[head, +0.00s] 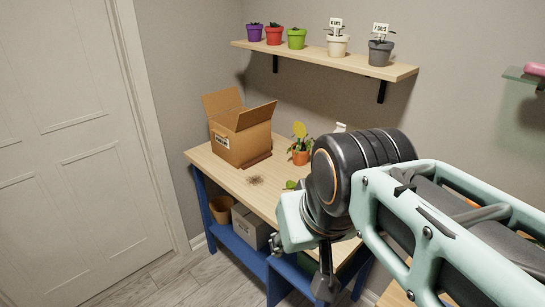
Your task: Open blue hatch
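I cannot make out a blue hatch for sure in the head view. The blue parts that show belong to the workbench frame (237,247), below its wooden top. My arm fills the lower right and hides much of the bench's right part. My gripper (325,283) shows only as a dark piece under the arm's end, in front of the bench's front side. Its fingers are too hidden to tell whether they are open or shut.
On the bench top (222,172) stand an open cardboard box (240,130) and a small potted plant (301,155), near some spilled soil (255,180). A grey box (248,228) and a brown pot (221,209) sit on the lower shelf. A wall shelf (325,61) holds several pots. Floor (165,280) at left is clear.

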